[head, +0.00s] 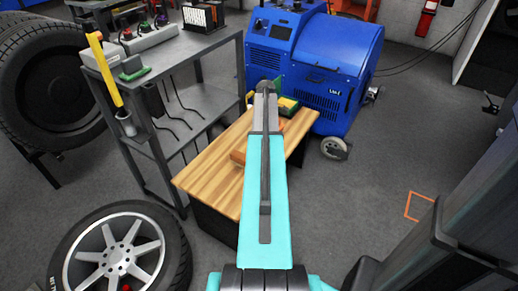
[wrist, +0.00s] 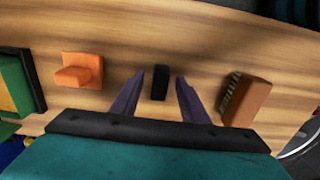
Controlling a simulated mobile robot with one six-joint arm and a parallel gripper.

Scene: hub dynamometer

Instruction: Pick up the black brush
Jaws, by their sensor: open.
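A small black block (wrist: 160,83), which I take for the black brush, lies on the wooden top (wrist: 210,45) in the wrist view. No bristles can be made out on it. My gripper (wrist: 158,79) is open, with one finger on each side of the block in the picture and a gap on both sides. I cannot tell how far above the wood the fingertips are. In the head view my gripper (head: 267,88) is over the wooden bench (head: 212,172), and my arm hides the black block.
An orange-brown brush with bristles (wrist: 247,100) lies close right of my fingers in the wrist view. An orange piece (wrist: 82,70) and a green-and-black object (wrist: 22,82) are to the left. A blue machine (head: 315,65) and grey shelf (head: 190,85) stand by the bench.

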